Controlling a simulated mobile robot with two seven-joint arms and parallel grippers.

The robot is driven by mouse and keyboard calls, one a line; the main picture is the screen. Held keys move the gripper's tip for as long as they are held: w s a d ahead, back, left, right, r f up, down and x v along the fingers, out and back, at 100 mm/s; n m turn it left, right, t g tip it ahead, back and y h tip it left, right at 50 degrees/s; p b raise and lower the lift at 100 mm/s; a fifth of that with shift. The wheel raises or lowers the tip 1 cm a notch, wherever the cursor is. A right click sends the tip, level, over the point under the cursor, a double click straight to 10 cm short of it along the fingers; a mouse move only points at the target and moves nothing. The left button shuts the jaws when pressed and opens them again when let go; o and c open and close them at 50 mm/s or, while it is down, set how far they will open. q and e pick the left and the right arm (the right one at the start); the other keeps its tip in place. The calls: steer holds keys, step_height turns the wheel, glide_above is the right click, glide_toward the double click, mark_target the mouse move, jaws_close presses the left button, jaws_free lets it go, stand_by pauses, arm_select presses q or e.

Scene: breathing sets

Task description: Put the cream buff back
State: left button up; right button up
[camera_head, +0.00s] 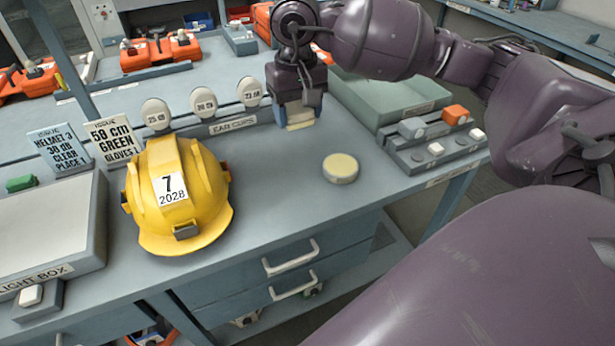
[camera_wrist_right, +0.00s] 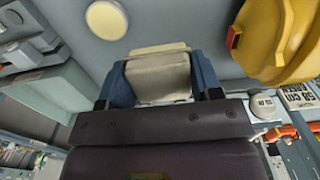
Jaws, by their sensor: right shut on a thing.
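My right gripper (camera_head: 297,106) is shut on a pale cream block, which I take to be the cream buff (camera_head: 300,123). In the right wrist view the cream buff (camera_wrist_right: 158,75) sits between the two blue fingers of the right gripper (camera_wrist_right: 160,92). The gripper points down over the bench, just right of the ear cups. I cannot tell whether the buff touches the bench. A round disc with a cream top (camera_head: 341,168) lies flat on the bench, apart from the gripper, and also shows in the right wrist view (camera_wrist_right: 107,19). My left gripper is not in view.
A yellow helmet (camera_head: 180,195) stands left of the disc. Ear cups (camera_head: 205,103) stand behind it. A grey holder (camera_head: 431,160) with several small blocks, one orange, is at the right, before a green-grey tray (camera_head: 385,100). The bench (camera_head: 285,205) is clear around the disc.

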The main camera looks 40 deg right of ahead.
mark_target(301, 193)
step_height(301, 193, down, 20)
steer(key=shift+d+r+b, duration=0.1)
steer(key=shift+b, duration=0.3)
steer(key=shift+s, duration=0.1)
steer(key=o, duration=0.9)
step_height(301, 193, up, 12)
steer(key=shift+r, duration=0.1)
stand_by(0.4)
stand_by(0.4)
